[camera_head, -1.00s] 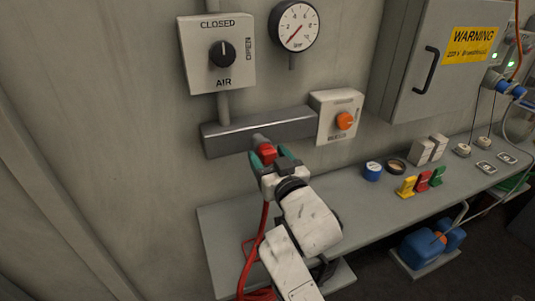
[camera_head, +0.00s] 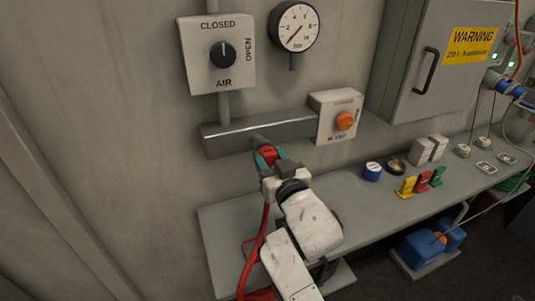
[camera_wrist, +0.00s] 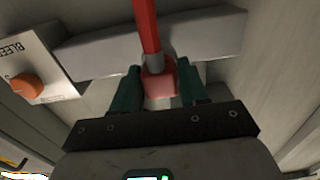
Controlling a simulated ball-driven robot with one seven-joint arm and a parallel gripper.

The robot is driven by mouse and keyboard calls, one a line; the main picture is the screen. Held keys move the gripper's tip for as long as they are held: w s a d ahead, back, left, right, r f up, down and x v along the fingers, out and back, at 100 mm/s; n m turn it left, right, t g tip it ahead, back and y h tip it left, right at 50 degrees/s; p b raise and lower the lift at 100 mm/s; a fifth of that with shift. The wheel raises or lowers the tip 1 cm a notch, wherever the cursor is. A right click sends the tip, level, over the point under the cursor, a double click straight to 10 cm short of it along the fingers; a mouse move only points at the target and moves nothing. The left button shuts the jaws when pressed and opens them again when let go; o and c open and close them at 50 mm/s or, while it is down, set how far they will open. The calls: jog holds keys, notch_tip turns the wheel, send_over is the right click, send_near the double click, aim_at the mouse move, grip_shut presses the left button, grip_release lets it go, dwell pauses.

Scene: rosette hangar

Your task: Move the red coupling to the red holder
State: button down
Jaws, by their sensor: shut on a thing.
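The red coupling (camera_head: 268,154) is between the green-tipped fingers of my gripper (camera_head: 267,157), which is shut on it. It is just below the grey manifold block (camera_head: 225,140) on the wall, in line with a short grey stub on the block. I cannot tell whether coupling and stub still touch. In the wrist view the coupling (camera_wrist: 159,84) shows between the fingers (camera_wrist: 160,88), with a red hose in front. The red holder (camera_head: 424,181) stands on the bench to the right, between a yellow and a green holder, apart from my gripper.
The bench (camera_head: 330,212) also carries a blue-and-white roll (camera_head: 372,171), a dark ring-shaped item (camera_head: 396,167) and grey blocks. An orange-knobbed bleed box (camera_head: 336,117) sits right of the block.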

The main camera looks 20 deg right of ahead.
aim_at(272, 160)
jog(key=shift+s+p, duration=0.7)
jog(key=shift+s, duration=2.05)
jog(key=shift+r, duration=0.1)
